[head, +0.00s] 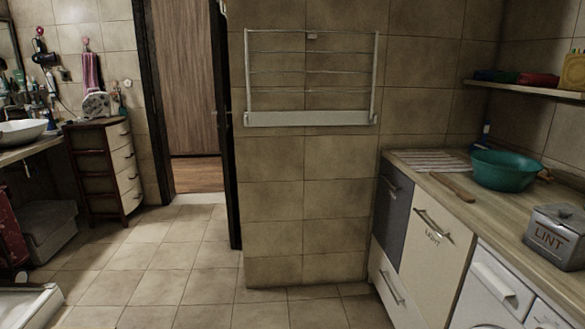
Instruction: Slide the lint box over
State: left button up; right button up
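The lint box (554,238) is a grey metal box with a lid and the word LINT on its front. It stands upright on the wooden counter (432,205) at the right edge of the head view, above the washing machine. Part of its right side is close to the picture's edge. Neither of my grippers shows in the head view.
A green basin (503,170) stands farther back on the counter, with a wooden paddle (453,187) before it. A shelf (527,91) hangs above. A drying rack (311,80) is on the wall. Tiled floor (185,262) is free left of the cabinets.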

aim_at(564, 247)
jog(key=z, duration=1.4)
